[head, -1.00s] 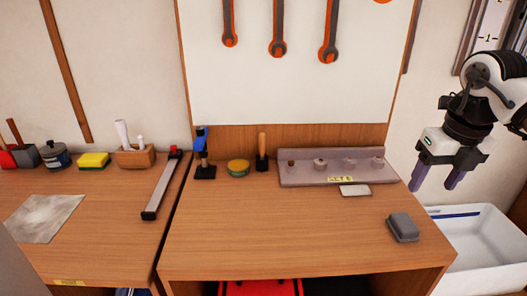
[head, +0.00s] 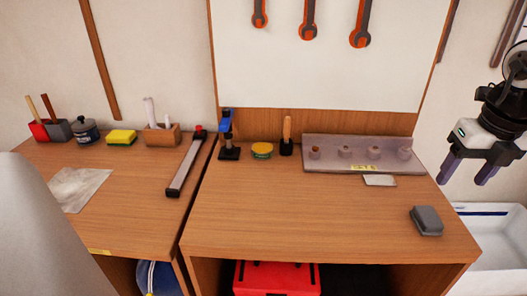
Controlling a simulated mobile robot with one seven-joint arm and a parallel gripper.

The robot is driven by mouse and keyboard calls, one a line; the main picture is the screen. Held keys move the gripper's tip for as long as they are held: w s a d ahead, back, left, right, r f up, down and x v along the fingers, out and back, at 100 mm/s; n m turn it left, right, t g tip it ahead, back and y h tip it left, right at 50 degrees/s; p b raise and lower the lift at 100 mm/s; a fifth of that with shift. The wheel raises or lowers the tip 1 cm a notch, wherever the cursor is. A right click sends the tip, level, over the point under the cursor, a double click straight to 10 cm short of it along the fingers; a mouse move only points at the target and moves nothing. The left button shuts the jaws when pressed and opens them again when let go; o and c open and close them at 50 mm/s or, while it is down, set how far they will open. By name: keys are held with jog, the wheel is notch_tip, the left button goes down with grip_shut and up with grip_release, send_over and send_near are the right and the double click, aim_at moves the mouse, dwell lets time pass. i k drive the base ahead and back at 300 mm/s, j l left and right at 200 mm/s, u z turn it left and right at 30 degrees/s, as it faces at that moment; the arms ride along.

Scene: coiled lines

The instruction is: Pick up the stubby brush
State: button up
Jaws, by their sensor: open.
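What looks like the stubby brush (head: 287,136) stands upright at the back of the right-hand bench (head: 310,215), with a tan wooden handle above a dark block-like base. Its bristles cannot be made out. My gripper (head: 464,179) is at the right side of the view, raised near the bench's right end, fingers pointing down. It is open and empty, far to the right of the brush and apart from it.
Left of the brush are a yellow-topped round tin (head: 262,150) and a blue-and-black stand (head: 228,140). Right is a grey rack with knobs (head: 330,160). A white card (head: 379,180) and grey block (head: 426,221) lie nearer. The bench's front middle is clear. A white basin (head: 485,235) sits right.

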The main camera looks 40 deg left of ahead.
aim_at(288, 121)
jog(key=i+l+u, duration=0.1)
jog(key=u, duration=0.3)
jog(key=i+l+u, duration=0.1)
jog(key=u, duration=0.3)
jog(key=l+u, duration=0.4)
jog(key=j, duration=0.1)
